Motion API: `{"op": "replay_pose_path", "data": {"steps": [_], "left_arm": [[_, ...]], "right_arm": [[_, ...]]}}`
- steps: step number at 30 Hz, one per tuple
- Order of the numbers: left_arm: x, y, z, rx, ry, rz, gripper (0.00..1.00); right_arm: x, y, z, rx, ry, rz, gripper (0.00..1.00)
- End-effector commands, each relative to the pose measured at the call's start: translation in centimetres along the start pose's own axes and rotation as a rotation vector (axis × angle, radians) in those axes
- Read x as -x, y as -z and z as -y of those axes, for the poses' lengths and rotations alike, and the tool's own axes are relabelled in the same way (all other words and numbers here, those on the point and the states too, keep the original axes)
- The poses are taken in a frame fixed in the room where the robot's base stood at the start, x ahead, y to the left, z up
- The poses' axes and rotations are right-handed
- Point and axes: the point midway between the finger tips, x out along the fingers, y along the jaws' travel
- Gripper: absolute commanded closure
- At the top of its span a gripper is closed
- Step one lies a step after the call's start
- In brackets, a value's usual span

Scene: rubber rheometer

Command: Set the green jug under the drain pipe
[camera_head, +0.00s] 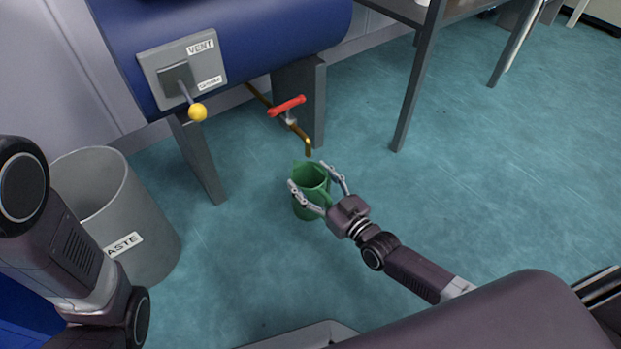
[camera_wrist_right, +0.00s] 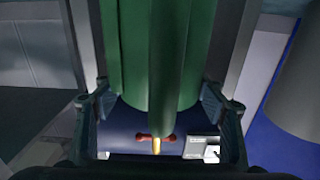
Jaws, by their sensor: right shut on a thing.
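The green jug (camera_head: 310,192) is upright in the head view, low near the floor; whether it touches the floor I cannot tell. My right gripper (camera_head: 318,182) has its two fingers around the jug's sides and is shut on it. The jug (camera_wrist_right: 160,60) fills the middle of the right wrist view between the fingers, with its handle towards the camera. The brass drain pipe (camera_head: 308,150) ends just behind and above the jug's rim in the head view. A red valve handle (camera_head: 287,106) sits on the pipe. My left arm shows at the left; its gripper is out of view.
A blue tank (camera_head: 230,40) on grey legs (camera_head: 200,160) stands behind, with a vent lever box (camera_head: 183,72) with a yellow knob. A grey waste bin (camera_head: 140,225) stands at the left. A table leg (camera_head: 415,85) stands at the right. The teal floor around the jug is clear.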

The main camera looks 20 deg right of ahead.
Motion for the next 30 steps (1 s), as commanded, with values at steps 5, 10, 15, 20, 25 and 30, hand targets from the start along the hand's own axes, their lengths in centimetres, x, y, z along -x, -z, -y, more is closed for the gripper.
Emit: {"op": "replay_pose_path", "data": {"steps": [5,10,15,20,25,30], "left_arm": [[0.1,0.0,0.0,0.000,0.000,0.001,1.00],[0.1,0.0,0.0,0.000,0.000,0.001,1.00],[0.1,0.0,0.0,0.000,0.000,0.001,1.00],[-0.5,-0.3,0.1,0.000,0.001,0.003,1.00],[-2.3,-0.9,0.5,-0.001,0.001,0.004,1.00],[-3.9,-1.5,0.9,-0.001,0.001,0.004,1.00]], "right_arm": [[0.0,-0.2,0.0,0.000,0.000,0.000,0.27],[0.0,-0.2,0.0,0.000,0.000,0.001,0.17],[0.0,-0.2,0.0,0.000,0.000,0.001,0.17],[0.7,0.1,0.0,0.000,-0.001,0.004,0.17],[3.9,0.3,0.0,0.001,0.000,0.007,0.17],[7.6,0.4,0.0,0.000,0.000,0.006,0.17]]}}
